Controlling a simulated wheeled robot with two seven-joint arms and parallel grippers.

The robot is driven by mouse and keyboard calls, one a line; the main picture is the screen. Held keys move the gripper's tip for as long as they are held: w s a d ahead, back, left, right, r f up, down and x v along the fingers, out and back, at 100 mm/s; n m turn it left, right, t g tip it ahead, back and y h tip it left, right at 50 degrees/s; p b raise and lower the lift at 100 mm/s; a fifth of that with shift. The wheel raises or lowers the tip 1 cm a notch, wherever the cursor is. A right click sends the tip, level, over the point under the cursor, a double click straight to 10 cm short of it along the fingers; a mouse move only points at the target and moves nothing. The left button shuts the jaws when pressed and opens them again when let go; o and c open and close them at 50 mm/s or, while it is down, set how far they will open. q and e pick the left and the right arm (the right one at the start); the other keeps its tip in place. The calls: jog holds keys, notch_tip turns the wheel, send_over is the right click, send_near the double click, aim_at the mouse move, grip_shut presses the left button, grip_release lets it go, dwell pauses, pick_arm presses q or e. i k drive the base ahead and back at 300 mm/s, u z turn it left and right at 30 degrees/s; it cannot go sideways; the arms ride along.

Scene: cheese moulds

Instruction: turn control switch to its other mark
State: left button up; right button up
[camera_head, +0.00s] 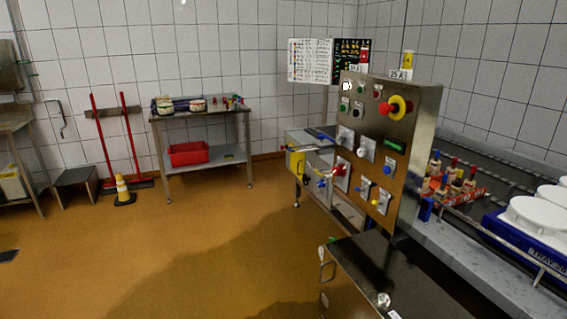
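A steel control panel (418,110) stands upright right of centre. It carries a large red knob on a yellow ring (396,107), a green label (394,146) and several small buttons and switches. On its lower half are white-plated switches, one with a white knob (363,152) and one with a red knob (341,169). Neither of my grippers shows.
A dark-topped steel cabinet (385,262) stands in front of the panel. A conveyor with white moulds (535,219) and a blue crate (508,240) runs along the right. A steel table (198,115) and a yellow cone (123,191) stand back left. The brown floor (190,245) is clear.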

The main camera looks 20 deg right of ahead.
aim_at(361, 151)
jog(key=u, duration=0.85)
jog(key=i, duration=0.3)
jog(key=z, duration=0.6)
jog(key=i, duration=1.95)
jog(key=z, duration=1.85)
jog(key=i, duration=0.9)
jog(key=z, duration=0.85)
